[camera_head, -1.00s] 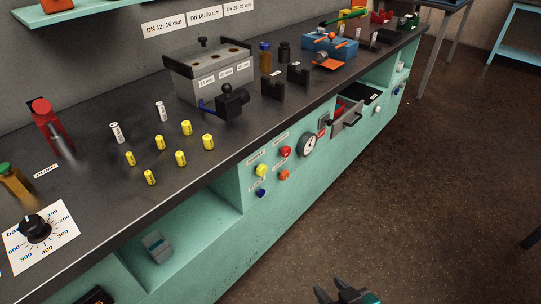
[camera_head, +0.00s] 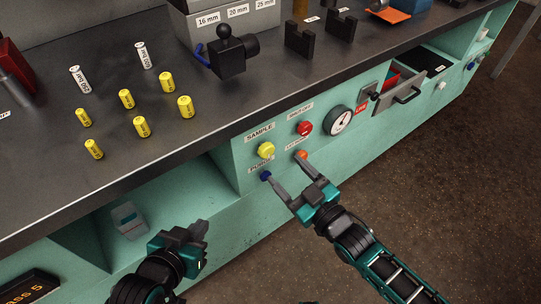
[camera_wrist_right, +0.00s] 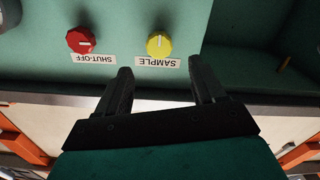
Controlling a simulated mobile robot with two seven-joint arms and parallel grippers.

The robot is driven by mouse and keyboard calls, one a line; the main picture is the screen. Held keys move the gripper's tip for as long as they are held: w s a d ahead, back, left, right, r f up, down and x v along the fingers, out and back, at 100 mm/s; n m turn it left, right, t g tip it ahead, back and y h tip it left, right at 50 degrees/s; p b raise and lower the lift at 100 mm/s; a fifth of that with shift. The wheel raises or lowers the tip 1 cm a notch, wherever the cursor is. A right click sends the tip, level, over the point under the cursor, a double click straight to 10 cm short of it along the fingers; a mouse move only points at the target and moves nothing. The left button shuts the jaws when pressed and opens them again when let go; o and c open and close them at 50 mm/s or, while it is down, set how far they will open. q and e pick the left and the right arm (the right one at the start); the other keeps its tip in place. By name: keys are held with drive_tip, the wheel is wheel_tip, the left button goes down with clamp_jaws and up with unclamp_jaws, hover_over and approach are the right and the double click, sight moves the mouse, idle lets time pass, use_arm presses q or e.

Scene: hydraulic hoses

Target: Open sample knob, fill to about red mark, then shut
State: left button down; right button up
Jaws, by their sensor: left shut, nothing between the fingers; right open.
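The yellow sample knob (camera_head: 265,149) sits on the green front panel under the SAMPLE label. In the right wrist view the yellow knob (camera_wrist_right: 159,45) shows upside down, with its pointer line about upright. My right gripper (camera_head: 288,171) is open and empty, its fingers toward the panel, below the yellow knob in the head view. In its wrist view the fingertips (camera_wrist_right: 160,72) lie on either side of the knob's line, apart from it. My left gripper (camera_head: 203,229) is shut and empty, in front of the open shelf. I cannot make out a red fill mark.
A red SHUT-OFF knob (camera_head: 304,128), an orange knob (camera_head: 301,154) and a blue knob (camera_head: 266,175) are close by. A gauge (camera_head: 340,119) and an open drawer (camera_head: 400,99) lie right. A grey container (camera_head: 128,220) stands in the shelf. Yellow cylinders (camera_head: 142,126) stand on the bench.

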sight(269, 152)
drive_tip(key=b+x, duration=0.1)
drive_tip(key=x, duration=0.6)
drive_tip(key=shift+w+a, duration=0.15)
drive_tip(key=shift+c, duration=0.4)
drive_tip(key=c, duration=1)
drive_tip(key=shift+r+m+p, duration=0.1)
drive_tip(key=shift+m+p, duration=0.3)
drive_tip(key=shift+m, duration=1.9)
drive_tip(key=o, duration=1.1)
